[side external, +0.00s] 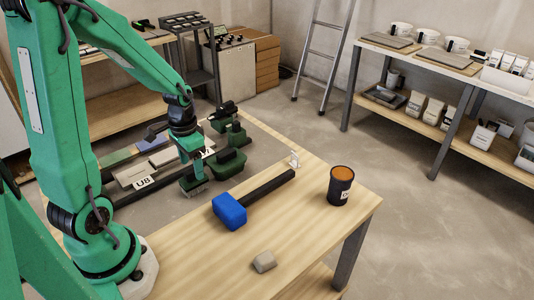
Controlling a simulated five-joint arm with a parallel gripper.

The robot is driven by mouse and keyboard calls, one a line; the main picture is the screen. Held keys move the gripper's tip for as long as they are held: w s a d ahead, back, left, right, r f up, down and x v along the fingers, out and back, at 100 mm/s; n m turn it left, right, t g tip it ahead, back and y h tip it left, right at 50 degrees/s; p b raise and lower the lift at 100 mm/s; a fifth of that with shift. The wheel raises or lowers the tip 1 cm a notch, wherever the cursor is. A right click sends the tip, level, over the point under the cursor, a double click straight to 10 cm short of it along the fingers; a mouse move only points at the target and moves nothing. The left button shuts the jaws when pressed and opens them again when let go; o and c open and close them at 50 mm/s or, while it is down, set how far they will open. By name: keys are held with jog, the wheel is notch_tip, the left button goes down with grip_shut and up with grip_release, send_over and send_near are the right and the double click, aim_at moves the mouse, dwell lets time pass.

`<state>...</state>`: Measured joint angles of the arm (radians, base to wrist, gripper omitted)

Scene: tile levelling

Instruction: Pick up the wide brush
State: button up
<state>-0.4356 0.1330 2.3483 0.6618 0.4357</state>
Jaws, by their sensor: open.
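What looks like the wide brush (194,186), a dark green block with a paler, bristle-like lower edge, rests on the grey mat (170,207) on the workbench. My gripper (187,155) points down just above and behind it, with its jaws open. The jaws overlap the green tools in this view, so I cannot tell whether they touch the brush or how its handle lies.
Dark green tools (231,160) stand close on the right. Pale labelled blocks (135,174) lie left. A blue-headed mallet (230,211), a dark orange-topped jar (340,187) and a beige block (264,261) are on the wooden bench (310,225), whose front right is mostly clear.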

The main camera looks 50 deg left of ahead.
aim_at(192, 170)
jog(key=shift+f, duration=0.3)
jog(key=shift+s+f, duration=0.1)
jog(key=shift+f, duration=2.35)
jog(key=c, duration=1.3)
jog(key=shift+r, duration=0.1)
jog(key=shift+r, duration=1.05)
jog(key=shift+d+r, duration=0.2)
jog(key=shift+r, duration=0.4)
jog(key=shift+d+r, duration=0.2)
jog(key=shift+r, duration=0.4)
jog(key=d+r, duration=0.2)
jog(key=d, duration=0.1)
jog(key=d+r, duration=0.2)
jog(key=d, duration=0.2)
jog(key=s+d+r, duration=0.1)
jog(key=d+r, duration=0.1)
jog(key=d, duration=0.1)
jog(key=shift+d+r, duration=0.2)
jog(key=shift+d, duration=0.15)
